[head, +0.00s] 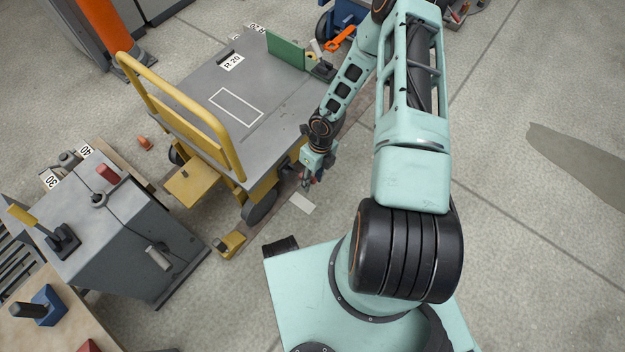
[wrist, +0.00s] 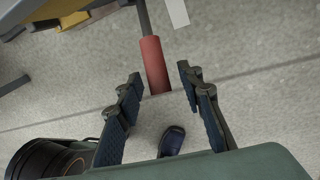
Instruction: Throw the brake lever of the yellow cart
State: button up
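The yellow cart (head: 262,118) stands left of my arm in the head view, with a grey deck and a yellow push handle (head: 135,75). A lever with a red grip (wrist: 155,63) on a dark shaft (wrist: 143,18) shows in the wrist view; I take it for the brake lever. My gripper (head: 308,183) is low beside the cart's near right corner. In the wrist view my gripper (wrist: 160,79) is open, with the end of the red grip between its fingertips. Gaps show on both sides. The lever's base is out of the wrist view.
A grey console (head: 125,225) with other levers stands at the left. A yellow block (head: 230,244) lies on the floor near the cart's wheel (head: 262,205). An orange post (head: 106,38) rises at upper left. The floor right of my arm is largely clear.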

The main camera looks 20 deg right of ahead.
grip_shut()
